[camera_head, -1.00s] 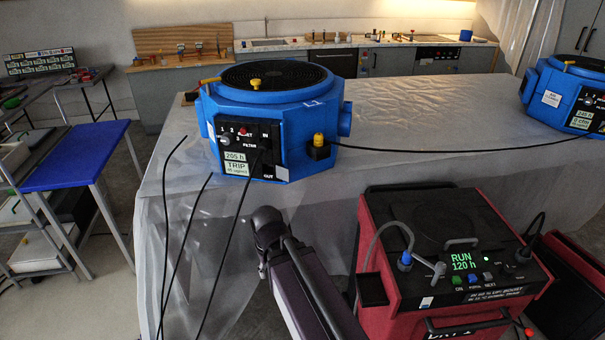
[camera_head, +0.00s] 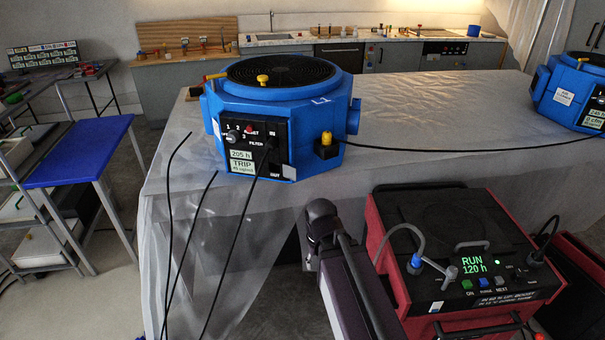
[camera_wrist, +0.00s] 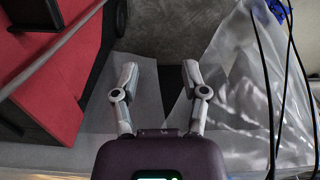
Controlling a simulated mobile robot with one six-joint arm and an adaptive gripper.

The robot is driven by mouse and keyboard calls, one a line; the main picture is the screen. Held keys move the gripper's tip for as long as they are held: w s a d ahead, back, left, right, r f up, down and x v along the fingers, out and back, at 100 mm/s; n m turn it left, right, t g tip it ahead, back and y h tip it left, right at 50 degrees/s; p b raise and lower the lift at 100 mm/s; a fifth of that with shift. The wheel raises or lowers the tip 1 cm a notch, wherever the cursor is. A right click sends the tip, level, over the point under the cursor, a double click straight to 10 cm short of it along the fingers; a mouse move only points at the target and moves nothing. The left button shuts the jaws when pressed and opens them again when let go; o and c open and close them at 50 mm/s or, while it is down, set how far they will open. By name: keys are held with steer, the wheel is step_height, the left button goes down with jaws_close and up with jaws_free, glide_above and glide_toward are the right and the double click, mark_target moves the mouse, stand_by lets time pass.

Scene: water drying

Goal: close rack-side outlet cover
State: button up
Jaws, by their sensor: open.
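A blue air machine (camera_head: 306,120) with a round black grille on top stands on a sheet-covered table. Its black front panel (camera_head: 245,143) has knobs, a TRIP label and IN and OUT markings. A small grey flap (camera_head: 289,171) sits at the panel's lower right by OUT; I cannot tell whether this is the outlet cover or how far it is closed. My gripper (camera_wrist: 161,78) is open and empty in the wrist view, its fingers apart above the floor, away from the blue machine. In the head view my arm shows below the machine, but the fingers cannot be made out.
A red machine (camera_head: 395,294) with a green RUN display stands right of my arm. A second blue machine (camera_head: 567,97) is at the far right. Black cables (camera_head: 232,245) hang down the table front. A blue-topped rack (camera_head: 82,153) stands left, with open floor between.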

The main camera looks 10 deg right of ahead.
steer(key=shift+o, duration=0.5)
steer(key=shift+d, duration=0.1)
steer(key=w+m+t+y+b, duration=0.15)
steer(key=w+y+b, duration=0.5)
steer(key=w, duration=0.65)
steer(key=w+d+r+m+t+y+b, duration=0.2)
steer(key=w+d+r+t+y, duration=0.3)
steer(key=w+d+r+y, duration=0.4)
steer(key=w+d+y, duration=0.1)
steer(key=w+d, duration=0.1)
steer(key=d, duration=0.1)
steer(key=shift+w+d+r, duration=0.2)
steer(key=shift+d+r, duration=0.15)
steer(key=shift+d, duration=0.05)
steer(key=shift+a+m, duration=0.15)
steer(key=shift+m, duration=0.2)
